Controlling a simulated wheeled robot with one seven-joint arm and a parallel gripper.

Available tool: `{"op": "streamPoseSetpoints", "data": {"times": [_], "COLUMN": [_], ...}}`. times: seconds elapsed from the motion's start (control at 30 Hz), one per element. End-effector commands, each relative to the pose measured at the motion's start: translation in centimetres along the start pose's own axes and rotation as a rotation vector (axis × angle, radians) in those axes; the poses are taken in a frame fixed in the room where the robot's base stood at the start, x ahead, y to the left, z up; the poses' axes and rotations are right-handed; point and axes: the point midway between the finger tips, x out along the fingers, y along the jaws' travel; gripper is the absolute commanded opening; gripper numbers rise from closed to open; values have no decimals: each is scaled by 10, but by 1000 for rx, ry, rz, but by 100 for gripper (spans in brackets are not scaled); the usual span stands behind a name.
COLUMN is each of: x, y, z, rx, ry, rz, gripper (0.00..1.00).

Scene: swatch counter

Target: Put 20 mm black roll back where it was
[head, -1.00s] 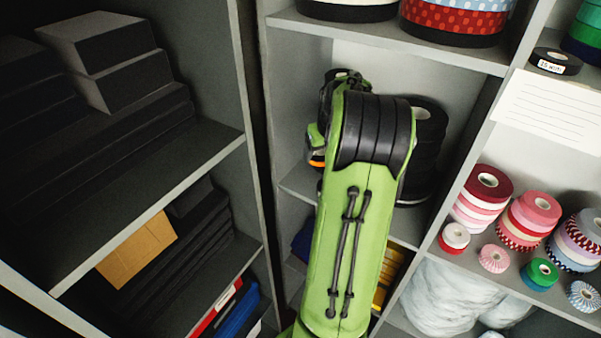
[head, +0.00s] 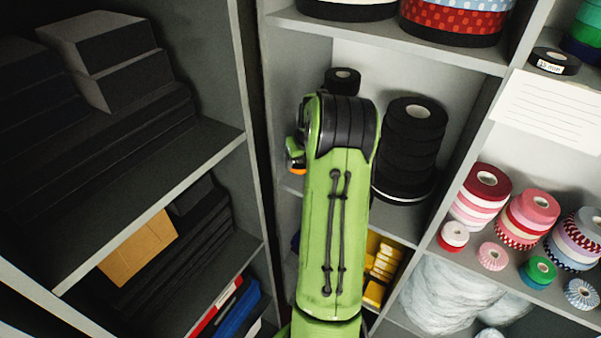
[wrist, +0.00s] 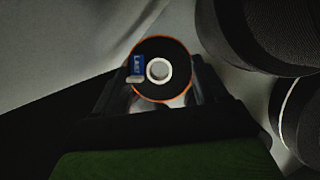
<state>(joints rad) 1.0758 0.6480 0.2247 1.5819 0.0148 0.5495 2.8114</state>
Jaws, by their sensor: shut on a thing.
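In the wrist view my gripper (wrist: 160,90) is shut on a black roll (wrist: 180,56) at its fingertips. The roll's face is turned to the camera, with a pale core, an orange rim and a small blue-and-white tag. I cannot read its width. A tall stack of black rolls (head: 412,145) stands right of the arm, and dark rolls (wrist: 272,30) fill the wrist view's right side.
A flat black roll with a white label (head: 555,62) lies on the upper right shelf. Colored rolls (head: 488,205) stand on the right shelf. The shelf divider (head: 470,130) runs close right of the black stack. Yellow boxes (head: 383,262) sit below.

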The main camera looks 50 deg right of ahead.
Motion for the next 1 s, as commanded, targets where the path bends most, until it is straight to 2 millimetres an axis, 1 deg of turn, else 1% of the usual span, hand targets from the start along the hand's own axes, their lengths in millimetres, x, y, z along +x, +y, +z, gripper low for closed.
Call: {"op": "streamPoseSetpoints", "data": {"times": [0.13,0.23,0.3,0.53,0.63,0.67,0.7,0.77,0.8,1.0], "x": [27,43,47,48,51,51,51,50,50,50], "y": [1,1,3,3,3,3,3,3,3,2], "z": [-12,-18,-16,-17,-18,-18,-18,-18,-18,-18], "rx": [0,-1,-2,-1,-1,-1,-1,-1,0,0], "ry": [5,3,1,0,0,0,0,0,0,0], "rz": [3,2,1,0,0,0,0,0,0,0], "gripper": [37,37,37,37,37,75,82,91,97,98]}}
